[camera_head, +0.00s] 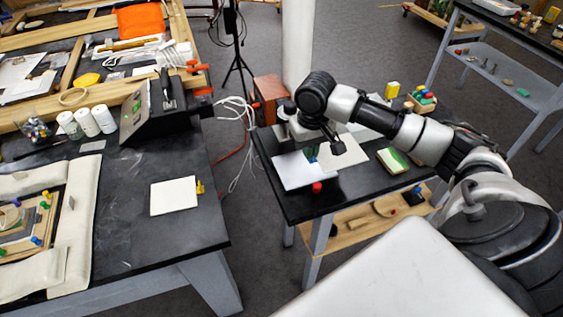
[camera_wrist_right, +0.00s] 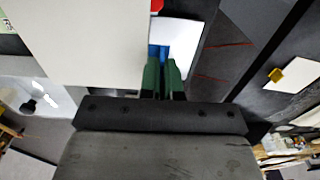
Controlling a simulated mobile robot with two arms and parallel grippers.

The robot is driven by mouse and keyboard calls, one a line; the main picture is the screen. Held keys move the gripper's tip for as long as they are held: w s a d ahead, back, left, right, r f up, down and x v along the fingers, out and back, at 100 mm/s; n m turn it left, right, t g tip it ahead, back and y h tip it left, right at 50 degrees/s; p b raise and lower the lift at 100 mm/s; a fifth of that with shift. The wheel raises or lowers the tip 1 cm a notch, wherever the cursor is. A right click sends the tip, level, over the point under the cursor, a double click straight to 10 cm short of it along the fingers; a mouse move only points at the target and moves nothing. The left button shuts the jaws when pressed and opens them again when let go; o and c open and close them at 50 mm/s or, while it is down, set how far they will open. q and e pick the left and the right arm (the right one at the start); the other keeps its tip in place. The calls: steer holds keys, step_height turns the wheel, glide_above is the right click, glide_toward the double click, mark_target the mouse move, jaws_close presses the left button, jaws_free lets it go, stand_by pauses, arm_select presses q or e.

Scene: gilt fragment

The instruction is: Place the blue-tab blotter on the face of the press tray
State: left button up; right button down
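My right gripper (camera_head: 312,153) is over the small dark table, its green fingers pointing down. In the right wrist view, its fingers (camera_wrist_right: 163,75) are close together at a blue tab (camera_wrist_right: 158,50). The tab sits at the edge of a large cream sheet (camera_wrist_right: 80,40), apparently the blue-tab blotter; it also shows right of the gripper in the head view (camera_head: 347,151). The frames do not show whether the fingers grip the tab or the sheet is lifted. A white sheet with a red tab (camera_head: 317,187) lies left of it. I cannot identify the press tray with certainty. My left gripper is out of view.
A yellow-tab sheet (camera_head: 174,196) lies on the left workbench. A framed piece with colored knobs and pale pads (camera_head: 78,230) is at its lower left. A green-and-cream block (camera_head: 393,160) sits right on the small table. A floor gap with cables (camera_head: 237,125) separates the tables.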

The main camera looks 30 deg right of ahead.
glide_above(283, 169)
steer(key=s, duration=0.1)
steer(key=f, duration=0.3)
steer(key=shift+d+f, duration=0.15)
steer(key=shift+d, duration=0.15)
steer(key=shift+w+a+f+p, duration=0.2)
steer(key=shift+w+f, duration=0.05)
steer(key=shift+f, duration=0.15)
steer(key=shift+w+a+f+p, duration=0.15)
steer(key=shift+w+f+p, duration=0.1)
steer(key=shift+f, duration=0.1)
step_height(283, 169, down, 3)
steer(key=shift+f, duration=0.3)
steer(key=c, duration=1.3)
jaws_free()
steer(key=shift+f, duration=0.1)
steer(key=shift+c, duration=0.2)
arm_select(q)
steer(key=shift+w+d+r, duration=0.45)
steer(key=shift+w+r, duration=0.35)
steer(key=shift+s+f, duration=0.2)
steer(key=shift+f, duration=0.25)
arm_select(e)
step_height(283, 169, up, 12)
steer(key=shift+r, duration=0.2)
